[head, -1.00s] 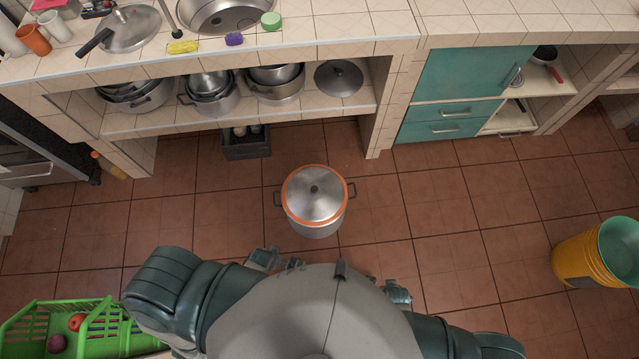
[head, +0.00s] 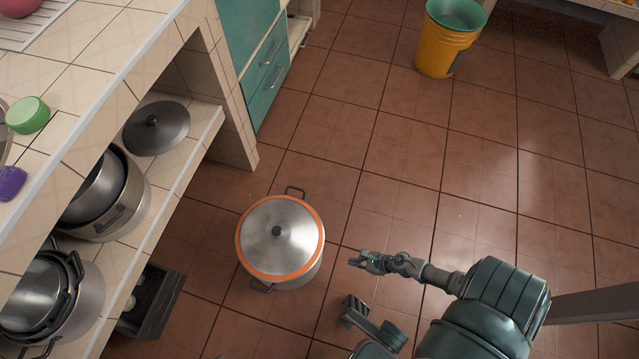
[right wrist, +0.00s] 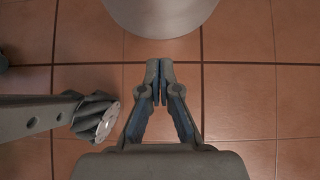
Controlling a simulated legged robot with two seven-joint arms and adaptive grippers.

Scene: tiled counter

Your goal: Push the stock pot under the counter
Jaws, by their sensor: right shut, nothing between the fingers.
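The stock pot (head: 281,245), silver with an orange-rimmed lid and two side handles, stands upright on the tiled floor in front of the counter (head: 110,95), clear of it. The right wrist view shows part of its round silver shape (right wrist: 160,12) ahead of the fingertips. My right gripper (head: 358,261) is shut and empty, just right of the pot with a small gap; its closed fingers also show in the right wrist view (right wrist: 160,68). My left gripper (head: 352,312) is lower down, right of the pot and apart from it; its fingers are unclear.
A dark crate (head: 150,305) stands on the floor beneath the counter shelf, lower left. Pots and a loose lid (head: 157,128) rest on that shelf. A tiled counter leg (head: 228,130) stands beyond the pot. A yellow bucket (head: 447,45) stands farther off; the floor right is open.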

